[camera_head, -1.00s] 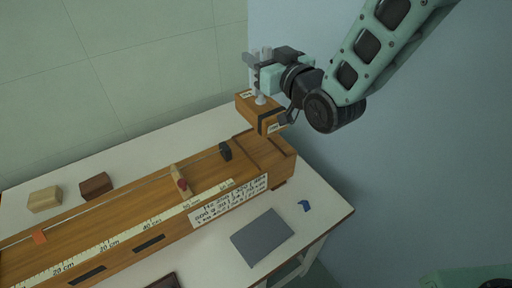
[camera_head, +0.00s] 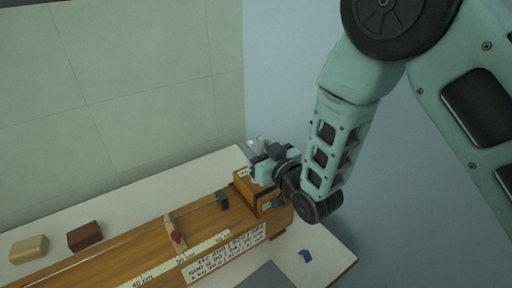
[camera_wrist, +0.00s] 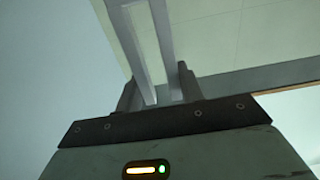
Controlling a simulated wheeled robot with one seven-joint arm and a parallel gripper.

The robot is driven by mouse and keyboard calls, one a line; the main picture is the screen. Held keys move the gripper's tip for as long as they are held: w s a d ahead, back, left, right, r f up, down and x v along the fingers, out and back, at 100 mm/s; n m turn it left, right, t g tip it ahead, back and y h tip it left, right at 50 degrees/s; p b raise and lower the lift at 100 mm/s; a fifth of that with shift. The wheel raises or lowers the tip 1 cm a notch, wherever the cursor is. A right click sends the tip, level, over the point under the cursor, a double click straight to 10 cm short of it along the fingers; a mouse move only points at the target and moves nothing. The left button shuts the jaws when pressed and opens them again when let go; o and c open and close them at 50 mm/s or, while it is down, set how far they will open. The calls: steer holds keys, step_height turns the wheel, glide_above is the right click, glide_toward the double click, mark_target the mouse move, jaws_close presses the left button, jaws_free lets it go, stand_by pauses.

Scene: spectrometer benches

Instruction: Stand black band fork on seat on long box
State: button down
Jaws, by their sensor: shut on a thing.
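The black band fork is a grey metal fork (camera_head: 257,143) on a small wooden box (camera_head: 246,186) with a dark band and white labels. My gripper (camera_head: 262,165) is shut on the fork's metal part, above its box. The wrist view shows two grey prongs (camera_wrist: 133,50) rising between my fingers (camera_wrist: 158,88). The fork's box is at the right end of the long wooden box (camera_head: 204,218), over the seat area, and looks roughly upright. The seat is mostly hidden by it. I cannot tell whether the fork's box touches the seat.
A black block (camera_head: 222,200) stands on the long box just left of the fork. Pale (camera_head: 29,249) and dark brown (camera_head: 85,236) blocks lie behind. A blue piece (camera_head: 305,256) and a grey mat (camera_head: 268,277) lie in front.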

steer(key=shift+f, duration=0.35)
steer(key=c, duration=0.9)
jaws_free()
steer(key=shift+p+v, duration=1.85)
steer(key=shift+v, duration=4.15)
